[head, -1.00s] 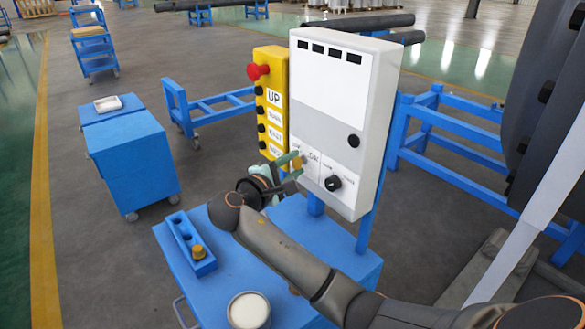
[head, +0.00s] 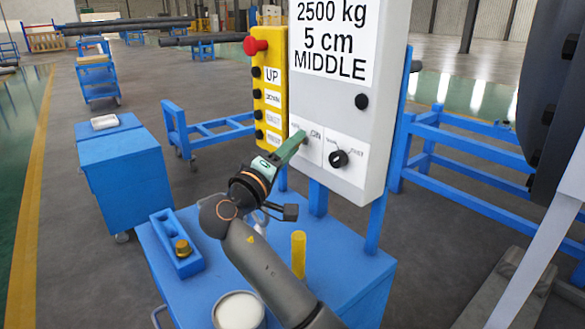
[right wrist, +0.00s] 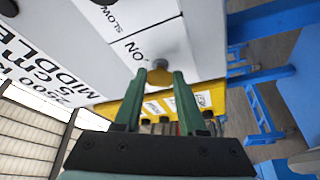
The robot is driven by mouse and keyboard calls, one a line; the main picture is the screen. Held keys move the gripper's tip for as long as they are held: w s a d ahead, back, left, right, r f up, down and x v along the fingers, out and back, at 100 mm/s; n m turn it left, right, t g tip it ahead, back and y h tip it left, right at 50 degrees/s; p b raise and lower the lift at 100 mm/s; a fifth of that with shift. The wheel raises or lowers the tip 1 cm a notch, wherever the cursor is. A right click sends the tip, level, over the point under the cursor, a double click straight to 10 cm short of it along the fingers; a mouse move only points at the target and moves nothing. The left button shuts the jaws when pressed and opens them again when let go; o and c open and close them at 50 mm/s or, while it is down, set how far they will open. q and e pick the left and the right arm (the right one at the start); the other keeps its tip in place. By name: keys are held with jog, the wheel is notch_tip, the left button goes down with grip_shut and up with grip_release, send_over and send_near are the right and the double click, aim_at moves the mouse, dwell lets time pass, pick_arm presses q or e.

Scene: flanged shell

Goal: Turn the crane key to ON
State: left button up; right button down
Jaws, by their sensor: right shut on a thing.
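The crane key shows in the right wrist view as a small grey round piece (right wrist: 159,66) with yellow between the fingertips, on the white switch panel. An "ON" label is printed beside it. My right gripper (head: 301,138) reaches up to the lower front of the grey control box (head: 341,95); in the right wrist view its green fingers (right wrist: 161,77) are shut on the key. In the head view the fingers hide the key, so its angle is unclear. My left gripper is not in view.
A black knob (head: 338,159) sits to the right on the same panel. A yellow button box (head: 268,110) with a red stop button (head: 254,46) stands to the left. Below, the blue cart (head: 340,265) carries a yellow cylinder (head: 298,255), a blue holder (head: 164,232) and a white-topped round container (head: 240,311).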

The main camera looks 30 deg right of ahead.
jog(key=shift+f+m+h+b, duration=0.2)
jog(key=shift+m+h+b, duration=0.2)
jog(key=shift+m+b, duration=0.8)
jog(key=shift+r, duration=0.1)
jog(key=shift+c, duration=2.4)
grip_release()
jog(key=shift+b, duration=0.3)
